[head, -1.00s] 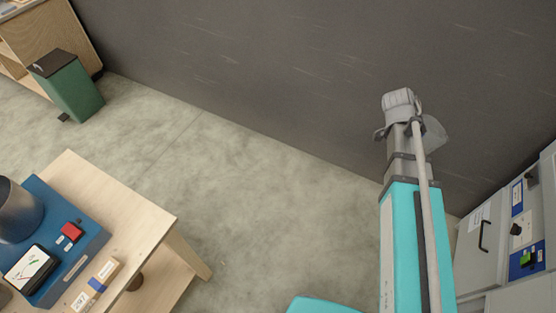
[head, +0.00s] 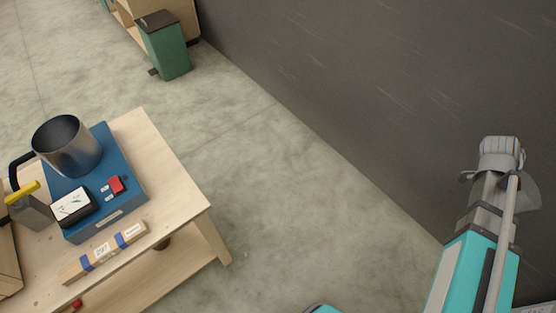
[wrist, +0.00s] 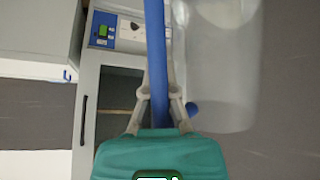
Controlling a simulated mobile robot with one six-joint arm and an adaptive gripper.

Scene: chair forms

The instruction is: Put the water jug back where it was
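In the wrist view the water jug (wrist: 225,75) is a pale translucent vessel at the upper right, partly cut off by the top edge. A blue bar, which looks like its handle (wrist: 155,45), runs down between the grey fingers of my gripper (wrist: 160,85). The fingers are closed in on both sides of the bar. In the head view my turquoise and grey arm is at the lower right; the jug is not clearly seen there.
A wooden table (head: 190,205) at the left holds a blue device (head: 130,185), a metal pot (head: 68,150) and a labelled wooden block (head: 105,250). A green bin (head: 168,50) stands beyond it. A dark wall (head: 350,110) runs along the right. Grey cabinets (wrist: 85,105) show in the wrist view.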

